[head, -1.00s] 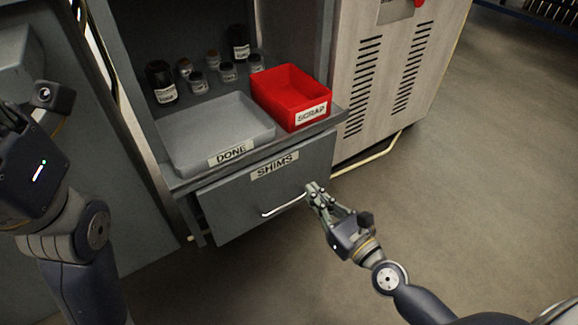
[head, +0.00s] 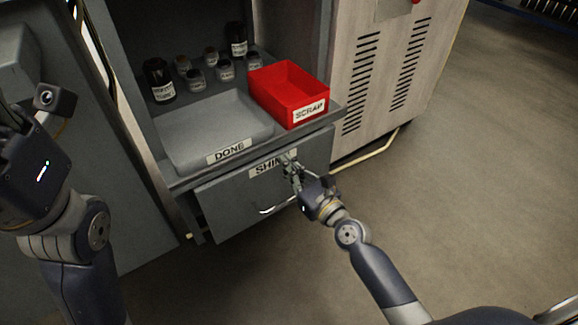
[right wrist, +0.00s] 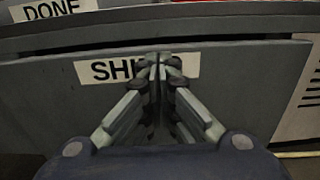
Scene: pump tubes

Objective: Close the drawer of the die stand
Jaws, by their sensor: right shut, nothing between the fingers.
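The die stand's grey drawer (head: 240,208) is under the shelf, with a SHIMS label and a pale bar handle (head: 270,210) on its front. A dark gap runs along its top edge; I cannot tell exactly how far out it stands. My right gripper (head: 288,160) is shut and empty, its fingertips at the right part of the label, hiding its last letters. The right wrist view shows the fingertips (right wrist: 160,62) in front of the label (right wrist: 110,70); contact is not clear. My left gripper (head: 30,175) is at the left edge, its fingers not clearly visible.
Above the drawer, the shelf holds a grey DONE tray (head: 240,148), a red SCRAP bin (head: 318,95) and several jars and bottles (head: 160,80). A vented cabinet (head: 375,85) stands to the right. The floor (head: 470,190) at right is clear.

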